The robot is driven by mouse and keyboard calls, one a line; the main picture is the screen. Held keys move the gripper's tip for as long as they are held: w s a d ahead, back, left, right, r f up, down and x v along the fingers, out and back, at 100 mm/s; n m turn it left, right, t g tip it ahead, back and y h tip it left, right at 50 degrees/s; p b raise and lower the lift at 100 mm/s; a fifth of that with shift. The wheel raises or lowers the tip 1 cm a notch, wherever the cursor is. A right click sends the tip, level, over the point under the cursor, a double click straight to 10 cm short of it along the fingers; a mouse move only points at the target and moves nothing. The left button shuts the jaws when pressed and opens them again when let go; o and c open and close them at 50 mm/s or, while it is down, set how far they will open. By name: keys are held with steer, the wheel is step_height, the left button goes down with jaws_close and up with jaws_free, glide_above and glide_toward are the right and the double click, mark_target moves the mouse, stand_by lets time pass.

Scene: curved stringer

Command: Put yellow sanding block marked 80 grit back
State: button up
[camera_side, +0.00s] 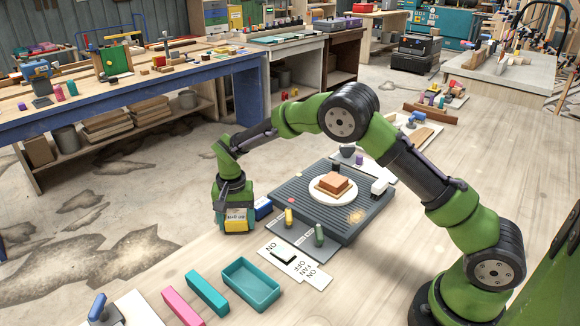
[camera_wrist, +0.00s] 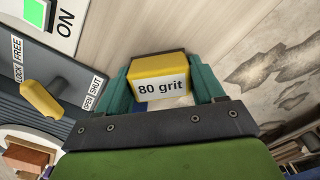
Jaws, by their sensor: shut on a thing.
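The yellow sanding block (camera_wrist: 161,88) fills the space between my gripper's (camera_wrist: 163,78) two teal fingers in the wrist view. Its white label reads "80 grit" and faces the wrist camera. My gripper is shut on it. In the side view my gripper (camera_side: 234,208) points down near the table's far edge, with the yellow block (camera_side: 238,222) low between the fingers. I cannot tell whether the block touches the table. A blue block (camera_side: 263,208) stands just right of it, beside the grey ribbed platform. Part of something blue and white shows behind the held block in the wrist view.
The grey ribbed platform (camera_side: 342,224) bears a white plate (camera_side: 322,195) with a brown block. Yellow and green levers stand on its front panel. A switch plate (camera_side: 283,259), a teal tray (camera_side: 251,284), and teal and pink bars lie nearer the front. The floor drops away left of the table.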

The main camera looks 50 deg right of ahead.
steer(key=shift+f, duration=0.2)
steer(key=o, duration=1)
